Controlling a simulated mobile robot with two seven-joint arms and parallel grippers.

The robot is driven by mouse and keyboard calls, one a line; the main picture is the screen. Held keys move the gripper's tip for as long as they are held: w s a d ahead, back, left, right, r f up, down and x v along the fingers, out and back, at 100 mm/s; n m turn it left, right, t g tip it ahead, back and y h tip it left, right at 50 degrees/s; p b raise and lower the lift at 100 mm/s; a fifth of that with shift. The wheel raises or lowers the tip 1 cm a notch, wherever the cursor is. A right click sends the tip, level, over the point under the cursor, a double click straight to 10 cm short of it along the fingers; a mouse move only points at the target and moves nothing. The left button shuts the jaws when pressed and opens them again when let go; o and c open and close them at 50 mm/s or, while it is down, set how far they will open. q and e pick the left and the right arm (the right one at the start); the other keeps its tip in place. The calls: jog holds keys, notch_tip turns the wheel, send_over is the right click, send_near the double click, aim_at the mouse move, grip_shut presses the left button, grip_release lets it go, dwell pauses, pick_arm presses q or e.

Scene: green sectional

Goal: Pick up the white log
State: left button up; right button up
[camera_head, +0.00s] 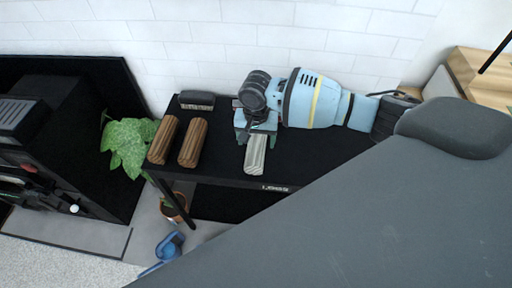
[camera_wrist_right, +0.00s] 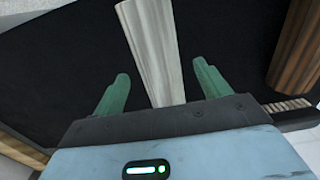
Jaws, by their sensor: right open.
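The white log (camera_head: 255,158), pale and ridged, lies on the black shelf top. In the head view its far end is hidden under my right gripper (camera_head: 257,139). In the right wrist view the white log (camera_wrist_right: 153,40) runs between the two green fingers of my right gripper (camera_wrist_right: 161,72), which are open with a gap on each side. Whether the fingers are down at the log's height is hard to tell. My left gripper is not in view.
Two brown logs (camera_head: 193,143) (camera_head: 163,140) lie left of the white log, with a dark brush-like item (camera_head: 197,100) behind them. A leafy plant (camera_head: 128,143) stands at the shelf's left end. A white brick wall (camera_head: 190,40) closes the back.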

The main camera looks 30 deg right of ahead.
jog(key=shift+f, duration=1.35)
jog(key=shift+c, duration=0.3)
jog(key=shift+r, duration=0.1)
jog(key=c, duration=1.2)
